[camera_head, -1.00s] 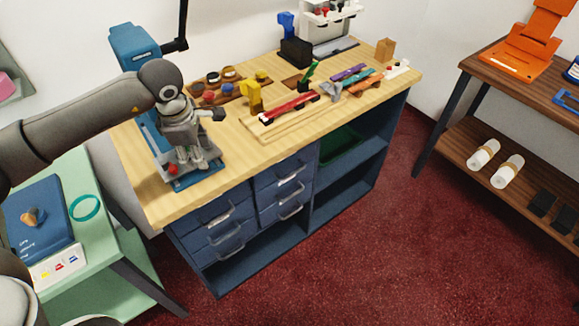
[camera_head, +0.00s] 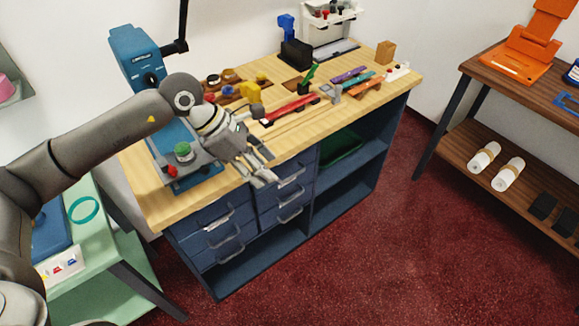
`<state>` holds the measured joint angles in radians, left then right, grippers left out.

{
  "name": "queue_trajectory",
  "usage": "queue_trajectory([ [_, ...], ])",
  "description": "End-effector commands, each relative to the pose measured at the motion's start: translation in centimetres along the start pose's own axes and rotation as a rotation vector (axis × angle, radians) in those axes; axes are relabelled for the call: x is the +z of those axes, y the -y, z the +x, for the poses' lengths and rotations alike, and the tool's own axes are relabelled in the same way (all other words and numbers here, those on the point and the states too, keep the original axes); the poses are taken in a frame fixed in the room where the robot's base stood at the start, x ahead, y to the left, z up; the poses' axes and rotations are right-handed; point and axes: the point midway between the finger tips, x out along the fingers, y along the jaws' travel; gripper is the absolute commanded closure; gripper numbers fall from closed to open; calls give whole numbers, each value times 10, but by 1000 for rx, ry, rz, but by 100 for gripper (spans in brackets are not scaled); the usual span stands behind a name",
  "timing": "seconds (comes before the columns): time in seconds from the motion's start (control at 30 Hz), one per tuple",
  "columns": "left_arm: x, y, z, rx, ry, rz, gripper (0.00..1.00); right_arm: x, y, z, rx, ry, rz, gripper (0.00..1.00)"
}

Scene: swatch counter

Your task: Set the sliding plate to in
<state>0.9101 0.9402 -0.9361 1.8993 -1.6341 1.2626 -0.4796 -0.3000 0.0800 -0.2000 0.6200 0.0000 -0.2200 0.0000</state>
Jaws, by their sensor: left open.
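The blue machine (camera_head: 137,57) with a black lever stands at the left end of the wooden counter. Its blue base carries what looks like the sliding plate (camera_head: 199,169), a grey plate with a round green piece (camera_head: 183,151) on top and a red knob (camera_head: 172,170) at its front. The plate sits forward of the machine's upright head; my left arm hides part of the machine's base. My left gripper (camera_head: 262,171) is open and empty, to the right of the plate, above the counter's front edge and apart from the knob. My right gripper is not in view.
On the counter (camera_head: 150,206), a yellow piece (camera_head: 250,93), a red tool (camera_head: 291,109) and several coloured tools lie to the right. Drawer handles (camera_head: 291,174) stick out below the front edge. A green side table (camera_head: 107,243) stands at left.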

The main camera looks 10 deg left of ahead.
Motion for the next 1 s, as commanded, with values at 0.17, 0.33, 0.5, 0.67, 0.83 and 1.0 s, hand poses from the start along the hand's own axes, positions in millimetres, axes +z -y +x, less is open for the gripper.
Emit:
queue_trajectory([
  [0.17, 29, 15, 14, -54, 134, -53, 56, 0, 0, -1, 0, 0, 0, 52],
  [0.33, 48, 23, 19, -86, 225, -95, 56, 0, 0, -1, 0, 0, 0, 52],
  [0.5, 57, 26, 21, -102, 267, -117, 56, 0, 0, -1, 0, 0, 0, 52],
  [0.67, 59, 27, 21, -104, 275, -121, 56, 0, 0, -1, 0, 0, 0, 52],
  [0.83, 58, 27, 21, -103, 274, -120, 56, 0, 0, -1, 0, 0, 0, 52],
  [1.0, 58, 27, 21, -103, 273, -120, 56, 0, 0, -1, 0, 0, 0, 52],
])
